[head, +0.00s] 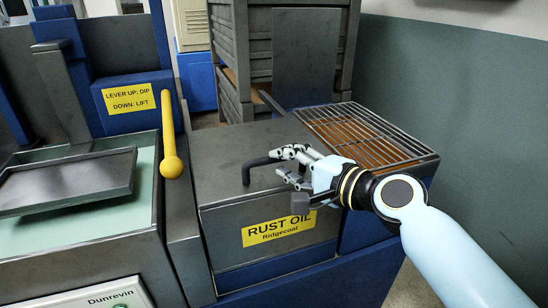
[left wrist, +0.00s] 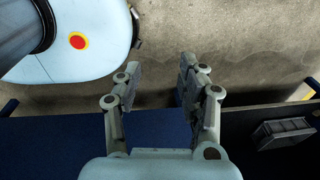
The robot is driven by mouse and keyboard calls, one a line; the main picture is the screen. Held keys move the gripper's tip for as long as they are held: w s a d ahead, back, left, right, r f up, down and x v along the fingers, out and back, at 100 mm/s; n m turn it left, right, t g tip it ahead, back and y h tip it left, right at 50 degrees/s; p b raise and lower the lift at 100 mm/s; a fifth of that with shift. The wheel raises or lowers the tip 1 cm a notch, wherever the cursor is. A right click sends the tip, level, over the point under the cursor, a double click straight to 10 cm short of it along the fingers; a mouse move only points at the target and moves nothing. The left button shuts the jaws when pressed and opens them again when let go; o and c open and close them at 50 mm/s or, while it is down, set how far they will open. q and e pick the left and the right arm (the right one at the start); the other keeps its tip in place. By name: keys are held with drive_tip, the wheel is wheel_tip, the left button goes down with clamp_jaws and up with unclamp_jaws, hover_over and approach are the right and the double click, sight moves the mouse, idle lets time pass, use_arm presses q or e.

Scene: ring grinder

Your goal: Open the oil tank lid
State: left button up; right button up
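The oil tank is the grey box with the yellow "RUST OIL" label (head: 279,228) in the head view. Its flat grey lid (head: 215,160) lies level on top and looks closed. A dark bent bar handle (head: 247,172) stands on the lid. My right gripper (head: 287,175) is at the handle's right end, its fingers apart one above the other. The fingers hide that end of the handle, and I cannot tell whether they touch it. My left gripper (left wrist: 158,78) shows only in the left wrist view, open and empty above a blue surface and the floor.
A wire rack (head: 365,130) over a brown tray adjoins the tank on the right. A yellow-knobbed lever (head: 172,140) stands close left of the lid, beside a dip tank with a grey tray (head: 70,185). Grey stacked crates (head: 230,50) rise behind.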

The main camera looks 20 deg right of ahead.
sight(278, 161)
drive_tip(key=shift+x, duration=1.75)
drive_tip(key=shift+c, duration=0.2)
clamp_jaws()
drive_tip(key=shift+s, duration=0.1)
